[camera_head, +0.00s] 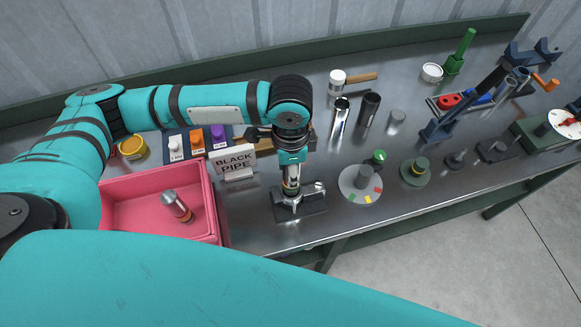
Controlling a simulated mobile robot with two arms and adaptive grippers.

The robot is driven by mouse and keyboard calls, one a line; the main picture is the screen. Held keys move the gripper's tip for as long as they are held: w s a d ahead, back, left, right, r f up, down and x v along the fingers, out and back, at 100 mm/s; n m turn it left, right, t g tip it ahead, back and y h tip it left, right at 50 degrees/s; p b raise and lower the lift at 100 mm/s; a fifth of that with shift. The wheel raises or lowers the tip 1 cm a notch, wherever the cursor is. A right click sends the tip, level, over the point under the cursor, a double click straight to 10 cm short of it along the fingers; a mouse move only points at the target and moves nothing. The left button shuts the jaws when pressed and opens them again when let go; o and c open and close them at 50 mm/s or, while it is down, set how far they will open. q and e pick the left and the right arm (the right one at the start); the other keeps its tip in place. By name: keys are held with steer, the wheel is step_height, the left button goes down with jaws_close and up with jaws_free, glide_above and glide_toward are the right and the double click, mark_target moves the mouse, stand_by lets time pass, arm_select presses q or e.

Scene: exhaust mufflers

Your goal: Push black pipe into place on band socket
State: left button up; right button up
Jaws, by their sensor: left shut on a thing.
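My left gripper (291,178) points straight down over a dark base plate with a silver fitting (298,203) near the table's front edge. It is shut on a short pipe piece that stands upright at the fitting; the fingers hide most of it. I cannot tell how deep it sits. A sign reading "BLACK PIPE" (234,162) stands just left of the gripper. A dark pipe (369,108) stands upright farther back, beside a shiny silver pipe (340,116). My right gripper is out of view.
A pink bin (128,180) at left holds a silver part with a copper-coloured band (177,206). A grey disc with coloured marks (360,187) lies right of the fitting.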

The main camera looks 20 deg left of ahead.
arm_select(q)
steer(key=shift+f, duration=0.25)
steer(key=shift+s+f+b, duration=0.1)
steer(key=shift+f+b, duration=0.6)
steer(key=shift+f, duration=1.5)
steer(key=o, duration=1.2)
step_height(320, 180, up, 12)
steer(key=shift+r, duration=0.1)
